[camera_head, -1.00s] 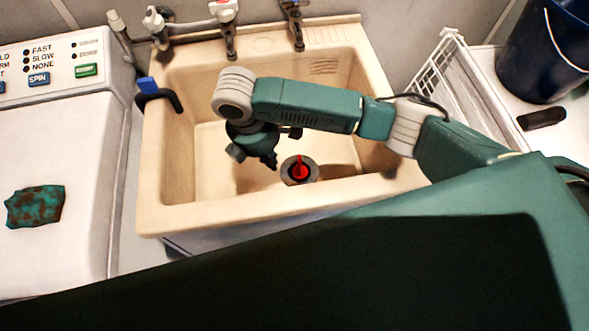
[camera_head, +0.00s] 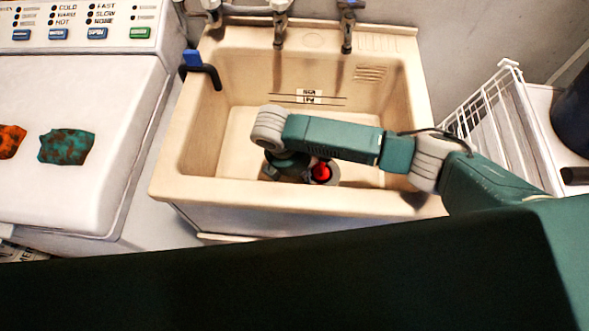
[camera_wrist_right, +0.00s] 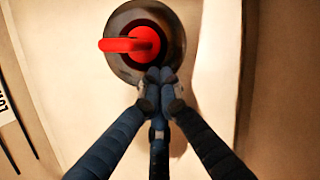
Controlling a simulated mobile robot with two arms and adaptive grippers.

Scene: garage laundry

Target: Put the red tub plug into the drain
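The red tub plug (camera_head: 321,172) is at the bottom of the beige sink (camera_head: 290,200), partly hidden behind my right arm in the head view. In the right wrist view the plug (camera_wrist_right: 143,42), with its red handle, sits within the round grey ring of the drain (camera_wrist_right: 120,68). I cannot tell how deeply it is seated. My right gripper (camera_wrist_right: 159,76) has its fingertips together at the ring's near edge, beside the plug, with nothing visible between them. In the head view the gripper (camera_head: 290,172) is low in the sink, mostly hidden by its arm. My left gripper is not in view.
A washing machine (camera_head: 75,95) with an orange cloth (camera_head: 10,140) and a teal cloth (camera_head: 66,146) on it stands to the left. A black hook-like pipe (camera_head: 207,71) hangs over the sink's left rim. Taps are at the back. A white wire rack (camera_head: 500,110) is on the right.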

